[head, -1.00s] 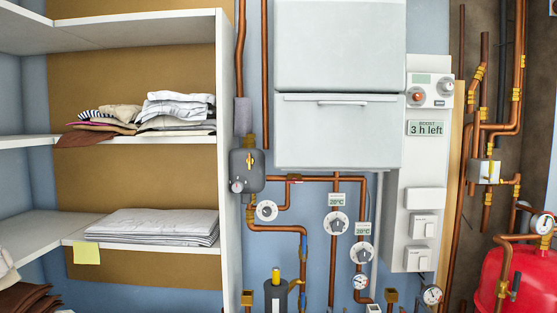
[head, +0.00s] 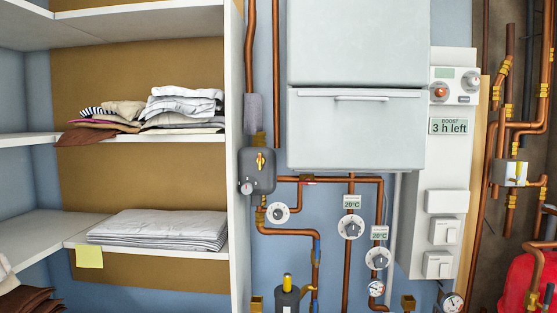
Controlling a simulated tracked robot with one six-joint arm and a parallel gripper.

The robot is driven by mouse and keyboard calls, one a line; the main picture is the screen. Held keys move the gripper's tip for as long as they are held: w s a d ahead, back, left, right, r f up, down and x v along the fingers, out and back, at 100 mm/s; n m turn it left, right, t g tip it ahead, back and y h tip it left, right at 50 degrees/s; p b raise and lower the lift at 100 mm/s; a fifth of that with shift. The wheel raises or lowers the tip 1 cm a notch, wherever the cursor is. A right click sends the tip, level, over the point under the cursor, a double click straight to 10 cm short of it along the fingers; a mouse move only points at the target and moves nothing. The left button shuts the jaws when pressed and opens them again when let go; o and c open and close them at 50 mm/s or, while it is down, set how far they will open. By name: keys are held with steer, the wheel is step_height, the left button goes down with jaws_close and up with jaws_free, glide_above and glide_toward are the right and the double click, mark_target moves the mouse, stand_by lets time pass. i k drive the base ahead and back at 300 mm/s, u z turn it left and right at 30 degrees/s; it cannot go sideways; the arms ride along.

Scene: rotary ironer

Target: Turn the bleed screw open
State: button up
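I cannot single out the bleed screw for certain in the head view. A grey pump-like box (head: 257,171) on the pipework carries a yellow lever-shaped fitting (head: 261,162) on its front and a small gauge on its lower left. A dark cylinder (head: 287,300) with a yellow top (head: 287,282) stands at the bottom edge, its lower part cut off by the frame. My gripper is not in view.
Shelves (head: 235,220) with folded linen (head: 160,228) fill the left. A white cabinet (head: 355,130) hangs in the centre above copper pipes with dials (head: 351,227). A control panel (head: 440,205) is to its right. A red tank (head: 525,285) is at lower right.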

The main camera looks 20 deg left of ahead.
mark_target(260, 160)
steer(key=z, duration=0.1)
steer(key=k, duration=0.85)
steer(key=u, duration=1.9)
steer(key=i, duration=1)
steer(key=u, duration=0.1)
